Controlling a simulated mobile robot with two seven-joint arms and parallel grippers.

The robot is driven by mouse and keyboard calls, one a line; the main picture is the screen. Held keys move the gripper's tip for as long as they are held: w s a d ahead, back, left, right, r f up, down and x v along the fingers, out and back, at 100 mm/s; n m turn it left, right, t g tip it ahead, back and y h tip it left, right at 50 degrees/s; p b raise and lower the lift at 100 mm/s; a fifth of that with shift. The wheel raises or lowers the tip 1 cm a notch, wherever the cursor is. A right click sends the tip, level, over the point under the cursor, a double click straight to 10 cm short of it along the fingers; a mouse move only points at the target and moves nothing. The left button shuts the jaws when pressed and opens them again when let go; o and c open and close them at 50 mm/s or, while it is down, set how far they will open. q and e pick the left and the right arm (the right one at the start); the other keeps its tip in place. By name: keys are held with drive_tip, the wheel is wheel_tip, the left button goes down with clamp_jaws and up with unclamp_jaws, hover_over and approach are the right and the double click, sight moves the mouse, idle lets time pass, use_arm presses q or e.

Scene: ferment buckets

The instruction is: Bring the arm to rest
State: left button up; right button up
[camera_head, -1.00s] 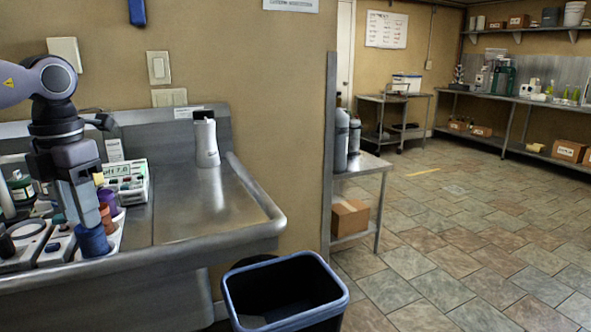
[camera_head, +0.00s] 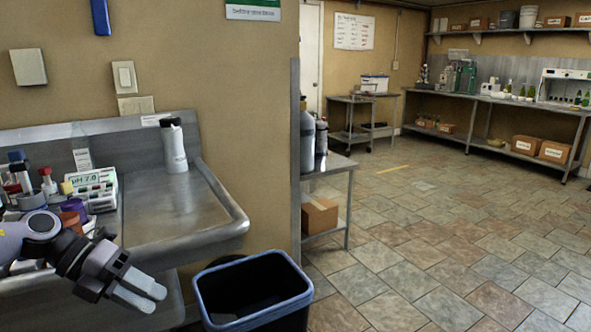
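My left arm comes in at the lower left of the head view, and its gripper (camera_head: 150,297) hangs in front of the steel counter's front edge, pointing down and to the right. Its two grey fingers lie close together with nothing seen between them, but a small gap cannot be ruled out. The steel counter (camera_head: 165,215) is behind and above it. My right gripper is not in view.
A blue-rimmed bin (camera_head: 252,318) stands on the floor right of my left gripper. A pH meter (camera_head: 93,185) and several bottles crowd the counter's left end. A white bottle (camera_head: 174,146) stands at the counter's back. Tiled floor (camera_head: 430,240) is open to the right.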

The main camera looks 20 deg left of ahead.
use_arm(q)
drive_tip(key=d+f+n+t+y+p, duration=0.1)
drive_tip(key=d+f+n+t+p, duration=0.1)
drive_tip(key=d+f+n+t, duration=0.5)
drive_tip(key=d+f+n+t+y+p, duration=0.15)
drive_tip(key=f+n+t, duration=0.25)
drive_tip(key=n, duration=0.7)
drive_tip(key=s+d+f+n+g+y+p, duration=0.3)
drive_tip(key=s+d+f+n, duration=0.6)
drive_tip(key=n, duration=0.3)
drive_tip(key=shift+s+d+f+n+g+y, duration=0.15)
drive_tip(key=shift+s+f+n+g+y, duration=0.15)
drive_tip(key=shift+s+f+g+y, duration=0.55)
drive_tip(key=shift+w+r+t, duration=0.1)
drive_tip(key=shift+r+t, duration=0.05)
drive_tip(key=shift+t, duration=0.1)
